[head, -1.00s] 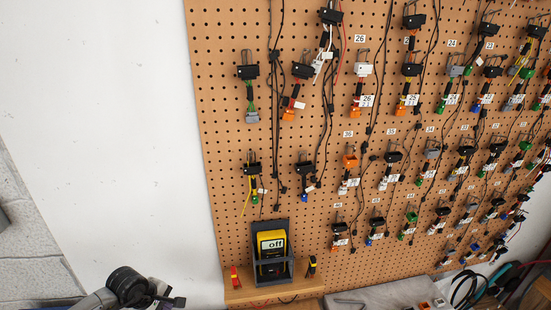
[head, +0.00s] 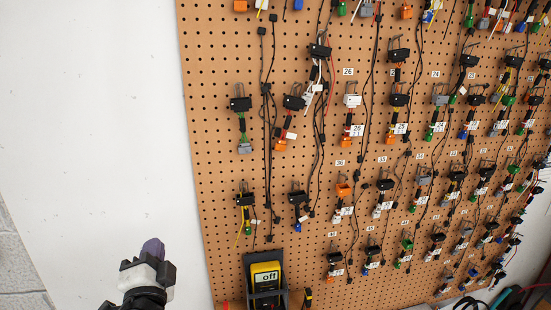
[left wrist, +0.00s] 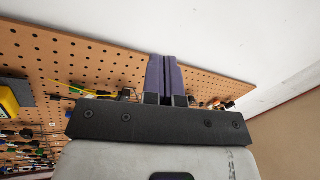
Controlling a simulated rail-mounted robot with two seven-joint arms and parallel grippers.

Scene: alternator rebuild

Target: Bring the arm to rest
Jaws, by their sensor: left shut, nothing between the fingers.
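My left gripper (head: 152,248) is at the lower left of the head view, in front of the white wall and left of the pegboard. Its purple fingers are together and hold nothing. In the left wrist view the shut fingers (left wrist: 165,78) point toward the pegboard and wall, with nothing between them. My right gripper is not in view.
A pegboard (head: 215,200) hung with several connectors and cables fills the right of the head view. A yellow meter reading "off" (head: 265,273) sits in a dark holder at its lower left. The white wall (head: 85,120) on the left is bare.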

